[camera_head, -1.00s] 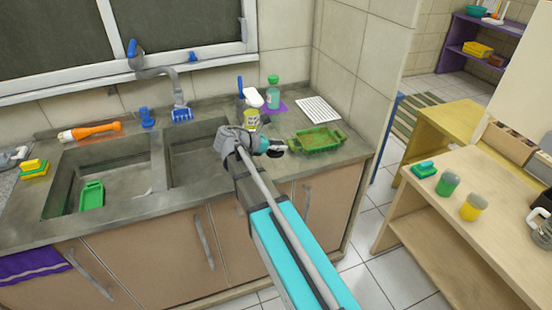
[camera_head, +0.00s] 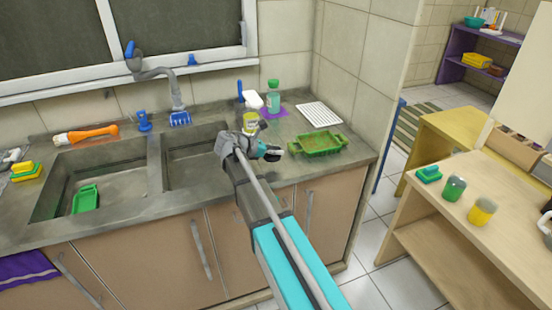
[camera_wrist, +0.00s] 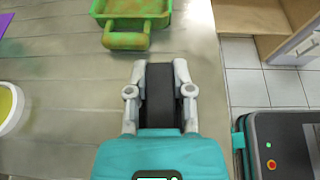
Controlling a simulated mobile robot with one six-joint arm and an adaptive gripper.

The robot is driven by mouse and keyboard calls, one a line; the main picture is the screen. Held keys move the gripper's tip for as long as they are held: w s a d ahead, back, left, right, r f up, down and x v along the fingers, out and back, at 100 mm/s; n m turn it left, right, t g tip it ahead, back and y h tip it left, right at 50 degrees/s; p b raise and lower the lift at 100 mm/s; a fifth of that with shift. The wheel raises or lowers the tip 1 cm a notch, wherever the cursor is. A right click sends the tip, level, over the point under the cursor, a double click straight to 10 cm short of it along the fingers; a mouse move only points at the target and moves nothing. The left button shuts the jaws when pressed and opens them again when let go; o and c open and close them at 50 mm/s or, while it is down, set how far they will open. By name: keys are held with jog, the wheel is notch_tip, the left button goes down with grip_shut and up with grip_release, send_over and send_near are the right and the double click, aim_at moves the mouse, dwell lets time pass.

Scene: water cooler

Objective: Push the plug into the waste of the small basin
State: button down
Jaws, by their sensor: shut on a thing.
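My gripper (camera_head: 273,152) is over the counter to the right of the small basin, beside the green tray. In the wrist view its two pale fingers (camera_wrist: 160,90) are closed on a dark, strap-like thing, which I take to be the plug (camera_wrist: 160,98). The plug cannot be made out clearly in the head view. The small basin (camera_head: 190,180) is the right one of two grey sunken basins. Its waste is not visible, as the arm and the basin's front edge hide part of the floor.
The green tray (camera_head: 318,144) stands close to the gripper. A yellow-green cup (camera_head: 250,122), a green bottle (camera_head: 273,100) and a white drying rack (camera_head: 320,113) stand behind. The tap with a blue end (camera_head: 180,118) hangs over the basins' back edge. The large basin (camera_head: 120,185) holds a green scoop.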

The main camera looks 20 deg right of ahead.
aim_at(276, 164)
jog(key=shift+f, duration=0.1)
jog(key=shift+w+f+b, duration=0.45)
jog(key=shift+f+b, duration=0.05)
jog(key=shift+b, duration=0.15)
jog(key=shift+f+b, duration=1.2)
jog(key=shift+d+f, duration=0.1)
jog(key=shift+f, duration=0.1)
jog(key=c, duration=0.5)
grip_release()
jog(key=p+v, duration=0.4)
jog(key=v, duration=1)
jog(key=shift+f+p, duration=0.15)
jog(key=shift+p, duration=0.25)
jog(key=shift+s, duration=0.15)
